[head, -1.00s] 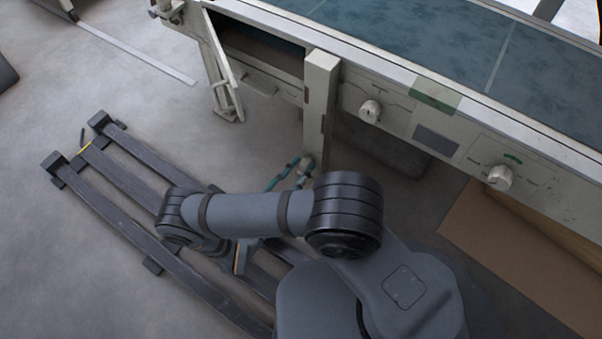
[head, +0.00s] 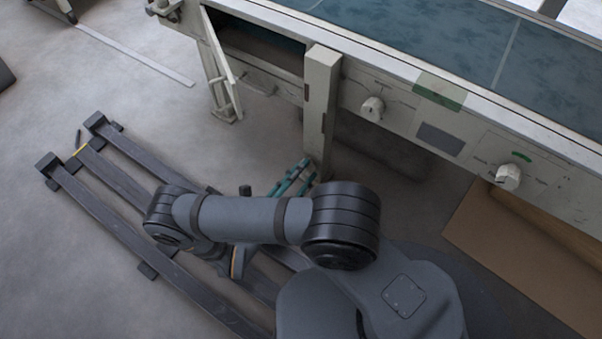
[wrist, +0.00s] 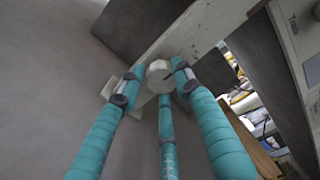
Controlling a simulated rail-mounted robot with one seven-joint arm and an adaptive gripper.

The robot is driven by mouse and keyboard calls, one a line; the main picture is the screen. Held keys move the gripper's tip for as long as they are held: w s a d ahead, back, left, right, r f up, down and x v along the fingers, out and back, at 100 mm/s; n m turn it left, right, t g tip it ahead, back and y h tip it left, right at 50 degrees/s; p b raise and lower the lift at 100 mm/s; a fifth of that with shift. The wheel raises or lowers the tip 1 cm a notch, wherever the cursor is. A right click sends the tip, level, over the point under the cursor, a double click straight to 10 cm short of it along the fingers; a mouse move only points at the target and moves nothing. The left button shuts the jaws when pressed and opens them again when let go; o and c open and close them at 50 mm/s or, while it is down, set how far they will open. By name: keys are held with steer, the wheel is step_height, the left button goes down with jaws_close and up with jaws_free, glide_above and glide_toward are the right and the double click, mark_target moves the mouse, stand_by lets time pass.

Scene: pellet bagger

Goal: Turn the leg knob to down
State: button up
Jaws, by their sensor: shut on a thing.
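The leg knob (wrist: 159,74) is a pale faceted knob low on the machine's leg, with a dark mark on its face. It is seen in the wrist view between the teal-wrapped fingers of my gripper (wrist: 157,70). A fingertip presses on each side of it, and a third teal finger lies below. My gripper is shut on the knob. In the head view my gripper (head: 290,178) reaches the foot of the upright leg (head: 320,110); I cannot make out the knob there.
Two other white knobs, a left one (head: 372,109) and a right one (head: 508,177), sit on the machine's front panel. An open door (head: 222,60) hangs at its left. A cardboard sheet (head: 510,250) lies at the right. Dark rails (head: 130,165) cross the floor.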

steer(key=shift+w+a+r+n, duration=0.1)
steer(key=shift+a+n, duration=0.15)
steer(key=shift+n, duration=0.15)
steer(key=o, duration=0.9)
steer(key=shift+o, duration=0.6)
steer(key=shift+o, duration=0.5)
steer(key=shift+d, duration=0.1)
steer(key=v, duration=1.2)
